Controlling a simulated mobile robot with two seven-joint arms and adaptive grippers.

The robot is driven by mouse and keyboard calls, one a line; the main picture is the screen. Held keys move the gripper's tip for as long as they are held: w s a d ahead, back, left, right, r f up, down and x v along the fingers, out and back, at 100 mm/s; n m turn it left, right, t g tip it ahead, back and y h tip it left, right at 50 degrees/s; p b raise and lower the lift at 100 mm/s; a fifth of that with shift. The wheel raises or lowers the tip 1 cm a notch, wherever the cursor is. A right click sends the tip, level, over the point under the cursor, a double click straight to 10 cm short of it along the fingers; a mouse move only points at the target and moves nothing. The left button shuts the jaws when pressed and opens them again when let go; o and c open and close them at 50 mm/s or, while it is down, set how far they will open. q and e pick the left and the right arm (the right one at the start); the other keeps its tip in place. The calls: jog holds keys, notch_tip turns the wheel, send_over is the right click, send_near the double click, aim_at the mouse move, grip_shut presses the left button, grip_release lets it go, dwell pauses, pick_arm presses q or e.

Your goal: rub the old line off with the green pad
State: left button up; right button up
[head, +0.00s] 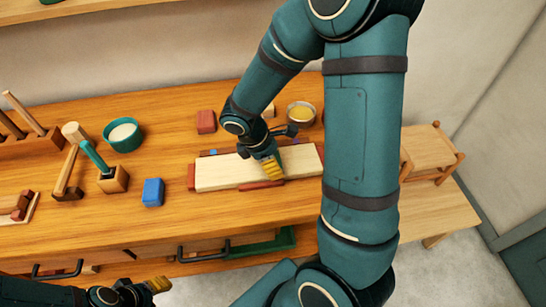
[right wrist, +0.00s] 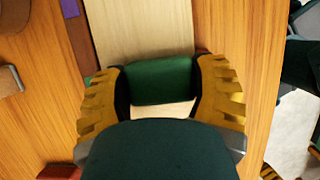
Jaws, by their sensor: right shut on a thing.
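The green pad (right wrist: 163,80) sits between the yellow fingers of my right gripper (right wrist: 163,95), which is shut on it. The board also shows in the right wrist view (right wrist: 138,32), beneath and beyond the pad. I cannot tell whether the pad touches the wood. No line can be made out on the board. My left gripper (head: 158,285) is at the bottom left, off the bench front; its opening is unclear.
Red blocks and small blue pieces edge the board. A blue block (head: 153,192), a teal bowl (head: 123,135), a wooden holder with a teal-handled tool (head: 113,180) and a mallet stand left. A red block (head: 206,122) and a yellow-filled bowl (head: 301,114) are behind. My arm hides the bench's right part.

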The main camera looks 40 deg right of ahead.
jog(key=shift+s, duration=0.15)
notch_tip(320, 180, up, 6)
jog(key=p, duration=0.5)
dwell(0.6)
